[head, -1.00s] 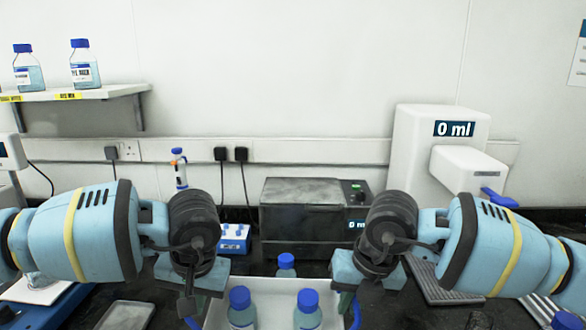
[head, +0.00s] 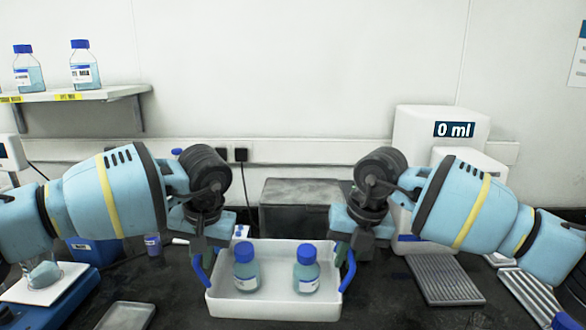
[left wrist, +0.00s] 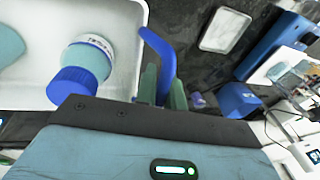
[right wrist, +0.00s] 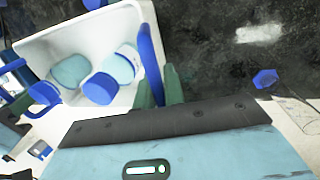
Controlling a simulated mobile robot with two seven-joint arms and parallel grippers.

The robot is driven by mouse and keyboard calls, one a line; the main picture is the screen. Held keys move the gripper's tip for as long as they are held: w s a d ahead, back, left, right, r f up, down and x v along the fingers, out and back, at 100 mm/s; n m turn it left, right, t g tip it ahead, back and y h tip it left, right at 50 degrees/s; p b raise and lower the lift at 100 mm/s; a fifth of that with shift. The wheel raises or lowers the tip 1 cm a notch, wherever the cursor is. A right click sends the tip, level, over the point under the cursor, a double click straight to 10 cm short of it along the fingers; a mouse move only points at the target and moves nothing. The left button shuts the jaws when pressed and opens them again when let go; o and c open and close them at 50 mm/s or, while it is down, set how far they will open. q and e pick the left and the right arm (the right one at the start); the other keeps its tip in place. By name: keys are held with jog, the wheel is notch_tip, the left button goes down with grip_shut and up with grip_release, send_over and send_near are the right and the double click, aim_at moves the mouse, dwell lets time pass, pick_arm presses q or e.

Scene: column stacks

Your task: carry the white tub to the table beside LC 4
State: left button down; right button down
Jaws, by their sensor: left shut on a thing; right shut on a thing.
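The white tub (head: 273,308) is in the lower middle of the head view, with two blue-capped bottles (head: 246,270) (head: 307,270) standing in it. It has a blue handle at each end. My left gripper (head: 199,262) is shut on the left handle (left wrist: 157,52), and my right gripper (head: 347,262) is shut on the right handle (right wrist: 150,55). Both wrist views show the tub's inside, in the left wrist view (left wrist: 125,20) and the right wrist view (right wrist: 90,42). No LC 4 label is readable. Whether the tub touches the bench is unclear.
A grey box (head: 300,192) stands behind the tub. A white dispenser reading 0 ml (head: 430,140) is at the back right. A ridged grey tray (head: 443,280) lies right, a flat metal tray (head: 125,316) front left. A blue-based device (head: 55,295) is at left.

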pick_arm(q)
jog(key=shift+w+r, duration=0.2)
jog(key=shift+r, duration=0.05)
pick_arm(e)
jog(key=shift+w+r, duration=0.2)
jog(key=shift+r, duration=0.1)
